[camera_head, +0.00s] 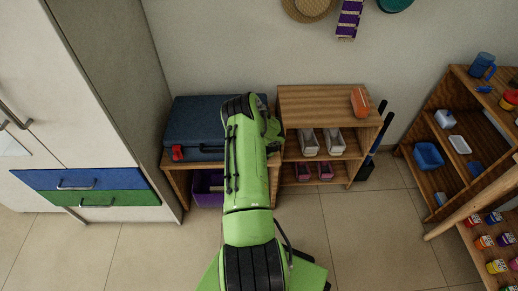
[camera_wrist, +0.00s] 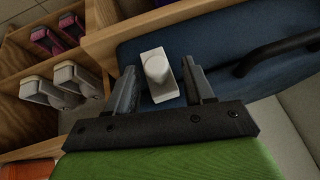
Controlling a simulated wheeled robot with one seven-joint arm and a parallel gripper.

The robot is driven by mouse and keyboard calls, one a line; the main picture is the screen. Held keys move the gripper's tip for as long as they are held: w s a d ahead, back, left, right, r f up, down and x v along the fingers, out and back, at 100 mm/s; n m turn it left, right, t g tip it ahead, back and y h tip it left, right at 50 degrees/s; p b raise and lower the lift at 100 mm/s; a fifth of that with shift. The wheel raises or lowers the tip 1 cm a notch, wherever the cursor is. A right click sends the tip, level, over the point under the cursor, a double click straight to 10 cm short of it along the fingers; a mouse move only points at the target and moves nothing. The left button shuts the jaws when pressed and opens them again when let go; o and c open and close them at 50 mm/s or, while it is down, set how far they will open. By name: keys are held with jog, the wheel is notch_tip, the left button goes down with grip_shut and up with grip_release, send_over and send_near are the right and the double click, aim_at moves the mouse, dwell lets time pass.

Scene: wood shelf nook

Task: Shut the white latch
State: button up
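The white latch (camera_wrist: 159,73) is a small pale block with a rounded raised part, on the front of the dark blue case (camera_wrist: 225,45). In the wrist view my gripper (camera_wrist: 158,75) is open, with one finger on each side of the latch. The fingers look apart from it, though I cannot tell whether the right one touches. In the head view the case (camera_head: 190,125) lies on a low wooden shelf, with a red latch (camera_head: 178,152) at its left front. My arm hides the white latch and most of my gripper there.
The case's dark handle (camera_wrist: 285,50) is right of my gripper in the wrist view. A white cabinet (camera_head: 75,110) stands left. Tiled floor (camera_head: 350,230) is clear in front.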

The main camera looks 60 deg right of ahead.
jog(key=p+v, duration=0.3)
jog(key=v, duration=1.1)
jog(key=shift+w, duration=0.15)
jog(key=w+a+r+n+t+y+p, duration=0.1)
jog(key=w+a+r, duration=0.2)
jog(key=w+r, duration=0.15)
jog(key=w+a+r+n, duration=0.1)
jog(key=w+a+r, duration=0.1)
jog(key=w+r, duration=0.3)
jog(key=w+a+r+n+y+p, duration=0.1)
jog(key=w+a+r+n, duration=0.15)
jog(key=a+r, duration=0.55)
jog(key=w+a+r+n+y+p, duration=0.1)
jog(key=w+a+r+n, duration=0.15)
jog(key=a+r, duration=0.5)
jog(key=s+a+r+n+y, duration=0.1)
jog(key=s+a+r+n, duration=0.1)
jog(key=a+r, duration=0.7)
jog(key=s+a+r+n+p, duration=0.2)
jog(key=s+a+r+n, duration=0.1)
jog(key=s+a, duration=0.9)
jog(key=shift+s+a+r+n, duration=0.15)
jog(key=shift+s+a+n, duration=0.15)
jog(key=shift+s+n, duration=0.3)
